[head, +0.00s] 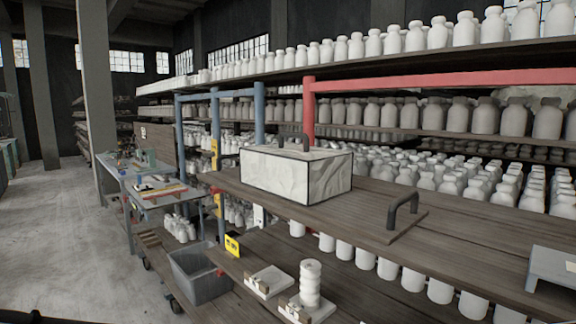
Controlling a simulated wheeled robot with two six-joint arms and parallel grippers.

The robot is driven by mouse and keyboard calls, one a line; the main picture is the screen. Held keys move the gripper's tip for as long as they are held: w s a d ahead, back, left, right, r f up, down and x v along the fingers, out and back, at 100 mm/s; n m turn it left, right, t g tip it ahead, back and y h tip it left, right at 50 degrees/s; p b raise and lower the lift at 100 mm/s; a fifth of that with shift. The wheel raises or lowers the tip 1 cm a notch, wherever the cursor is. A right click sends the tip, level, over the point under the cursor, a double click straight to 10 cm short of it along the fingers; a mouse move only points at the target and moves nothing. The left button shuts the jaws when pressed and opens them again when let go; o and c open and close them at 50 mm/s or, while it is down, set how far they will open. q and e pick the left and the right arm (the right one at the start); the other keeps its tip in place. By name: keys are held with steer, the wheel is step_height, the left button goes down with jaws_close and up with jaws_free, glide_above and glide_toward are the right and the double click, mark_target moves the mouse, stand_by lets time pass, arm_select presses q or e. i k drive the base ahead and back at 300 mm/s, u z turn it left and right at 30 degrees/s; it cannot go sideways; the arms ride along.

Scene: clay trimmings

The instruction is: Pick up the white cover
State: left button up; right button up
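The white cover (297,176) is a box shape with dark edges and a wrinkled white surface. It sits upright on the wooden upper shelf (345,212), left of the picture's middle line's right side, near the shelf's left end. A dark handle (293,137) stands on its top. What is under or inside the cover is hidden. Neither of my grippers shows in the head view.
A board with a dark arched handle (403,210) lies right of the cover. A grey bench-like piece (553,268) is at far right. Below stand a white stacked column (310,283) and a grey bin (200,275). White bottles fill the racks behind. The left floor is open.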

mark_target(307, 175)
steer(key=z, duration=0.05)
steer(key=k, duration=0.55)
steer(key=u, duration=1.15)
steer(key=i, duration=1.8)
steer(key=z, duration=0.9)
